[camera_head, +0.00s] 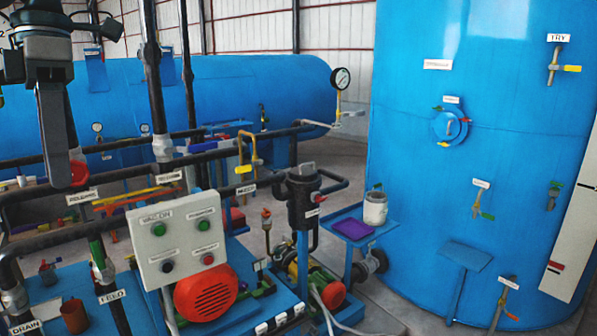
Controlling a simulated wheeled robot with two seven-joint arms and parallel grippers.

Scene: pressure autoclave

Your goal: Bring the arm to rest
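My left gripper (54,150) hangs down at the upper left of the head view. Its grey body (42,42) is at the top, and a long flat finger points downward. I see it nearly edge-on, so the gap between its fingers is hidden. A red round part (79,173) shows just right of the fingertip, by the dark pipes; I cannot tell whether they touch. My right gripper is not in view.
A control panel (180,240) with several buttons stands in front of dark pipes. A large blue tank (490,120) with valves fills the right. A blue horizontal vessel (240,85) lies behind. A small blue stand holds a purple tray (353,229) and a white container (375,209).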

